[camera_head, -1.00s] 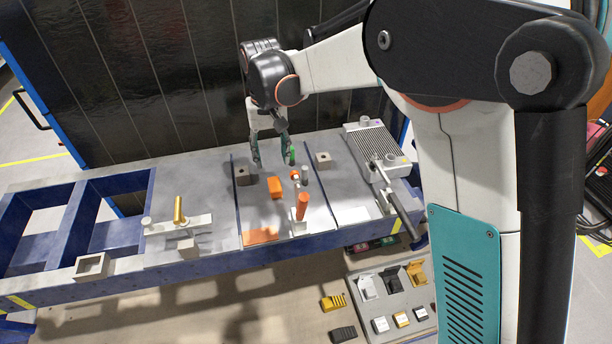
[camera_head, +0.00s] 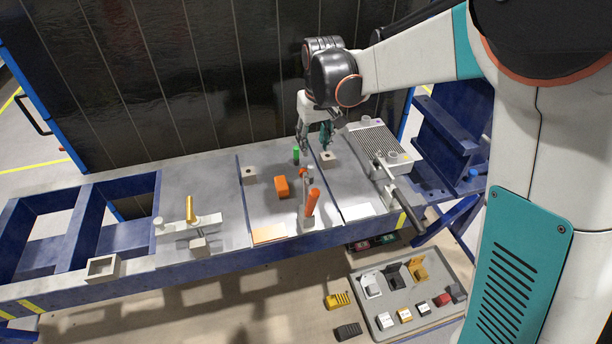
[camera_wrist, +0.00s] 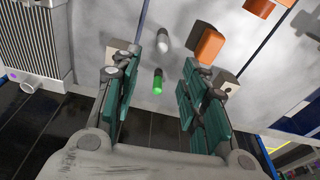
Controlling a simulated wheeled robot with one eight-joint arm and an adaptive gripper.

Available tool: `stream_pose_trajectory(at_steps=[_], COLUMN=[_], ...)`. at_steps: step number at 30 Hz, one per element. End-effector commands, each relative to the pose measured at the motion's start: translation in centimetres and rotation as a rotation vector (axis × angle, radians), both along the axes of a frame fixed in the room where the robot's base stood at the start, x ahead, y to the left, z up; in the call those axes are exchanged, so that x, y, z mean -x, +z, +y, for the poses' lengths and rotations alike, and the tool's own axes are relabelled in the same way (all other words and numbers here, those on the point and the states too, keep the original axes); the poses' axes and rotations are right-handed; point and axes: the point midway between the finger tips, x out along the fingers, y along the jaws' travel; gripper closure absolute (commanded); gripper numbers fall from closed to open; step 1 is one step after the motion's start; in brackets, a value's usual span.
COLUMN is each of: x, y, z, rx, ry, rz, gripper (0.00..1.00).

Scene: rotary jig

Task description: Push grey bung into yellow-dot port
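My gripper (camera_head: 315,147) is open and empty above the back of the bench; its two teal-padded fingers (camera_wrist: 160,72) stand wide apart in the wrist view. A grey cylinder (camera_wrist: 163,40), which looks like the grey bung, stands on the bench plate beyond the fingertips. In the head view a small grey cylinder (camera_head: 310,173) shows beside the orange clamp. A green cylinder (camera_wrist: 157,82) appears between the fingers in the wrist view; in the head view it (camera_head: 296,155) is just left of them.
An orange block (camera_head: 282,187) lies on the middle plate near an orange-handled clamp (camera_head: 312,202). Small blocks with dark holes stand left (camera_head: 249,176) and right (camera_head: 327,158). A ribbed grey unit (camera_head: 378,143) is at right. The left plate's back half is clear.

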Motion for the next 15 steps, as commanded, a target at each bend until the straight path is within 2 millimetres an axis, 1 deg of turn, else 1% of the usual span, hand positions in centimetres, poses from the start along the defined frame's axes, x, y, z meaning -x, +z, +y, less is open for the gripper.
stream_pose_trajectory(at_steps=[1,6,10,15], x=[-0.2,-0.6,-0.8,-0.8], y=[-1.2,-4.2,-5.6,-6.2], z=[0.1,0.2,0.3,0.3], rx=[0.000,0.000,0.000,0.000], ry=[0.000,0.000,0.000,0.000], rz=[0.000,0.001,0.001,0.001], gripper=[0.60,0.60,0.60,0.60])
